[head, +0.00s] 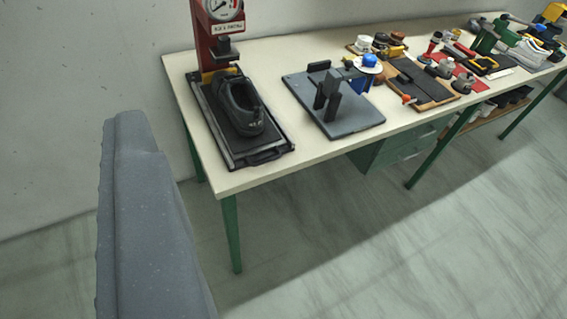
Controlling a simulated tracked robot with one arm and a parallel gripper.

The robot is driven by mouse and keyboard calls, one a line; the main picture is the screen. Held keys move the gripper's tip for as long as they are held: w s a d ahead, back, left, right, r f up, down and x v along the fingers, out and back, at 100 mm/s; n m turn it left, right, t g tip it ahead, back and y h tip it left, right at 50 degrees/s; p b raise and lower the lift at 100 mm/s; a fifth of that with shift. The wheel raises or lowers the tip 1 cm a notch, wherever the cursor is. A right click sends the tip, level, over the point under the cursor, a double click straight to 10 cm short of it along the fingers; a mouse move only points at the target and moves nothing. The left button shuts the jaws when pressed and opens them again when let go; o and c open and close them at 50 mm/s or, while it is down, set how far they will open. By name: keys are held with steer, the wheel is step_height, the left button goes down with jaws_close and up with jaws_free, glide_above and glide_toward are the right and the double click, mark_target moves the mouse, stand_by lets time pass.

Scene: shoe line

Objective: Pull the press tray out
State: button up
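The press tray (270,139) is a flat black tray with a pale rim and a small handle (268,156) at its near edge. It lies at the left end of the workbench, its back end at the foot of the red press (217,38). A dark grey shoe (240,108) sits on the tray, in front of the press head. One grey finger of my gripper (145,215) shows large at the lower left, close to the camera and apart from the tray. The other finger is not visible, so its opening cannot be told.
The cream workbench (245,180) on green legs runs away to the right. A grey plate with an upright fixture (340,120) stands right of the tray. Beyond are a sole board (420,82) and several tools. The floor in front is clear; a wall stands behind.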

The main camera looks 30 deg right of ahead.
steer(key=shift+d, duration=0.1)
steer(key=o, duration=0.4)
steer(key=shift+c, duration=0.2)
steer(key=o, duration=1)
steer(key=shift+w+d+f+h, duration=0.15)
steer(key=shift+w+d+f, duration=0.25)
steer(key=shift+w, duration=0.15)
steer(key=shift+w+d+f+h, duration=0.15)
steer(key=shift+w+d+f, duration=0.15)
steer(key=shift+w, duration=0.25)
steer(key=w+d+f+h, duration=0.2)
steer(key=w+d+f, duration=1)
steer(key=w+f, duration=0.25)
steer(key=w+d+f+t, duration=0.1)
steer(key=w+d+f, duration=0.25)
steer(key=f, duration=0.45)
steer(key=w+d+f, duration=0.3)
steer(key=d+f, duration=0.1)
steer(key=f, duration=0.4)
steer(key=t+y+b, duration=0.2)
steer(key=y+b, duration=0.1)
glide_toward(267, 162)
steer(key=w, duration=0.9)
steer(key=shift+a+r, duration=0.1)
